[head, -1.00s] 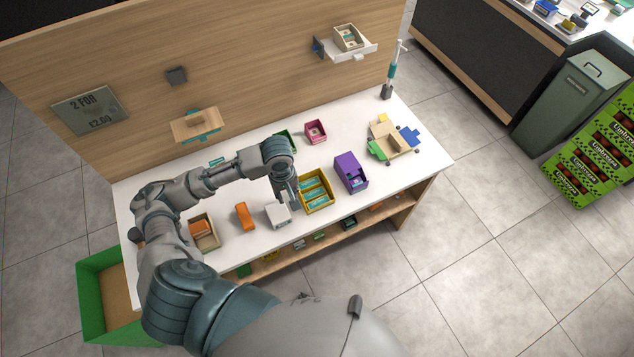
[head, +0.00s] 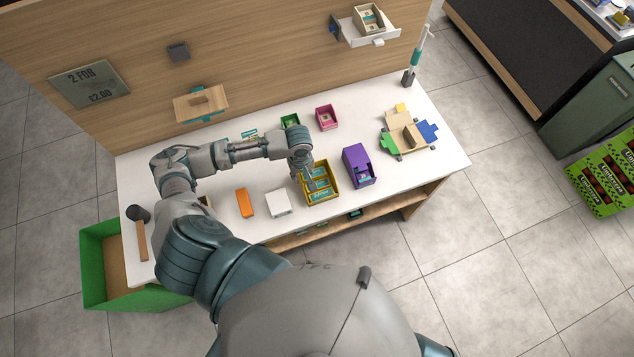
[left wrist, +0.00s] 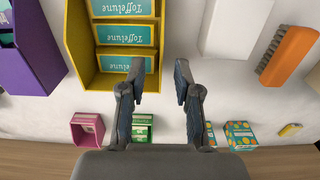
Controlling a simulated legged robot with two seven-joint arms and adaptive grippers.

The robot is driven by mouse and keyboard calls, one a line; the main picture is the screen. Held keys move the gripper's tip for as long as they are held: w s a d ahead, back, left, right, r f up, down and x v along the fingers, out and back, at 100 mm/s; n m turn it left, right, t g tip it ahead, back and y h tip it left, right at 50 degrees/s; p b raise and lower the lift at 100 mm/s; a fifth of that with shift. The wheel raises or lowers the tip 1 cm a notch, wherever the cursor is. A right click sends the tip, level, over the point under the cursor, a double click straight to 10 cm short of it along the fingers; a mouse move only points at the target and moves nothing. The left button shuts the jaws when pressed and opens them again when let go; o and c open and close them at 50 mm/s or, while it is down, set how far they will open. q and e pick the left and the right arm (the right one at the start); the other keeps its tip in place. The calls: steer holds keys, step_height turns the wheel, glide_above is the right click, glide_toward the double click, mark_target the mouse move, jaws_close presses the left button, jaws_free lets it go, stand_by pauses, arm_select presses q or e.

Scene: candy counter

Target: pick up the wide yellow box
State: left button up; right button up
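The wide yellow box (head: 325,199) stands on the white counter with several teal-labelled bars inside. In the left wrist view the yellow box (left wrist: 103,81) fills the upper left. My left gripper (head: 309,179) is at the box's left side in the head view, partly hidden by my wrist. In the left wrist view my left gripper (left wrist: 160,70) is open and empty. Its fingers appear on either side of one box wall, one over the inside and one over the counter. I cannot tell how far above the wall they are. My right gripper is not in view.
A purple box (head: 358,167) stands right of the yellow box. Green (head: 290,121) and pink (head: 326,117) boxes are behind. A hammer (head: 140,230) lies at the left edge.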

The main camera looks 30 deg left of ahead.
mark_target(318, 182)
arm_select(q)
steer(key=f, duration=0.4)
steer(key=shift+s+d+f, duration=0.25)
steer(key=shift+f, duration=0.45)
steer(key=shift+a, duration=0.25)
jaws_close()
